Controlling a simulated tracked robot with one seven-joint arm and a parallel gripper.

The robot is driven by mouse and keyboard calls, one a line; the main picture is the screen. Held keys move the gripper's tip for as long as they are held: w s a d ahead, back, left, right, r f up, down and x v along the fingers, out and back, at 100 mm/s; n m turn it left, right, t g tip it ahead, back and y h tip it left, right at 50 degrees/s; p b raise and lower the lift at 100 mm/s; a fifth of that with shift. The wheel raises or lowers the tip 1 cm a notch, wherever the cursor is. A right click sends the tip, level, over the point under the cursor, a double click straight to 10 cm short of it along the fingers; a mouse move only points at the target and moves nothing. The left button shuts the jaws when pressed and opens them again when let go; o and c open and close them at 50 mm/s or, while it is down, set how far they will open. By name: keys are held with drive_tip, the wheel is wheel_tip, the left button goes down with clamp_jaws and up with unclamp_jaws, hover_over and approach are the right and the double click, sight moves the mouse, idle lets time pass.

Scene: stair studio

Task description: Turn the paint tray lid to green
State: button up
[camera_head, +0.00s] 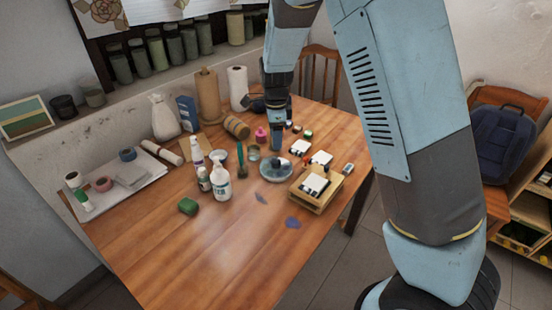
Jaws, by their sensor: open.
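A round grey-blue dish with a raised dark knob, which looks like the paint tray and its lid (284,173), sits on the wooden table right of the middle. Which colour the lid is turned to is too small to tell. My gripper (277,144) points down just behind and above the dish, partly in front of the small things there. Its fingers are small in the picture; it is open and I see nothing held. I cannot tell whether it touches anything.
The table's front (200,260) is clear.

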sight(276, 161)
wheel_tip(276, 161, down, 10)
drive_tip(key=shift+r, duration=0.15)
idle(0.4)
drive_tip(key=c, duration=1)
